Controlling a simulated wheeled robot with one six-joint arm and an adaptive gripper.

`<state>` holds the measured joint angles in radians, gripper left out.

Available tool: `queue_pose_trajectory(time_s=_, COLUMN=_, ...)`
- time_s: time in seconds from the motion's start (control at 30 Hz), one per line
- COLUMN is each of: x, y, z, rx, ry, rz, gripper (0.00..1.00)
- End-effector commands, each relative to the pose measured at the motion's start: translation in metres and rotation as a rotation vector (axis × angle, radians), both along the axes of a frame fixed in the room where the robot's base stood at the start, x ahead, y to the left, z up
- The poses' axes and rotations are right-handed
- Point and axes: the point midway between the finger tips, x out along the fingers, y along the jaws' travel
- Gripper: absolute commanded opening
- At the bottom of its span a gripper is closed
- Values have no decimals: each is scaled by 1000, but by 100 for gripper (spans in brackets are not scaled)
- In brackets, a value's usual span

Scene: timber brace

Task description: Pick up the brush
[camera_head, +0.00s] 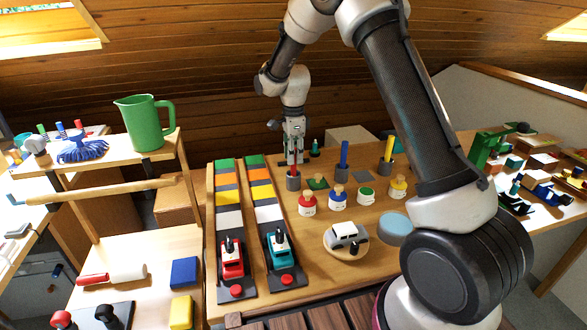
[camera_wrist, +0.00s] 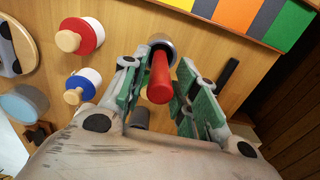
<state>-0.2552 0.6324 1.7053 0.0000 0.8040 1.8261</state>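A red rod-like handle (camera_wrist: 160,80) stands upright in a grey round cup (camera_wrist: 163,47) on the wooden bench; no bristles show, so I cannot tell for certain that it is the brush. My gripper (camera_wrist: 157,84) is open, its green-padded fingers on either side of the red handle with gaps visible. In the head view my gripper (camera_head: 294,152) points down directly over the same grey cup (camera_head: 293,182), hiding most of the handle. A blue handle (camera_head: 344,153) and a yellow handle (camera_head: 389,148) stand in similar cups to the right.
Red, blue, green and yellow-topped jars (camera_head: 337,200) stand in front of the cups. A toy car (camera_head: 346,236) sits nearer on a round board. Two colour-striped boards (camera_head: 228,195) lie left. A green jug (camera_head: 146,122) and a blue fringed item (camera_head: 82,148) are on the left shelf.

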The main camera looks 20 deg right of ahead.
Motion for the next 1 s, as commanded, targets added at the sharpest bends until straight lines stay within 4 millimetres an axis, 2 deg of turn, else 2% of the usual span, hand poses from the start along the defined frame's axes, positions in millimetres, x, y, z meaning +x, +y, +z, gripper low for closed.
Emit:
queue_pose_trajectory(time_s=0.03, x=0, y=0, z=0, rx=0, ry=0, rz=0, gripper=14)
queue_pose_trajectory(time_s=0.1, x=0, y=0, z=0, rx=0, ry=0, rz=0, gripper=1)
queue_pose_trajectory(time_s=0.13, x=0, y=0, z=0, rx=0, ry=0, rz=0, gripper=0)
queue_pose_trajectory(time_s=0.47, x=1, y=0, z=4, rx=0, ry=-2, rz=0, gripper=0)
queue_pose_trajectory(time_s=0.57, x=1, y=0, z=18, rx=1, ry=-4, rz=0, gripper=0)
queue_pose_trajectory(time_s=0.8, x=1, y=0, z=69, rx=1, ry=-4, rz=0, gripper=0)
queue_pose_trajectory(time_s=1.0, x=0, y=0, z=96, rx=1, ry=-2, rz=0, gripper=0)
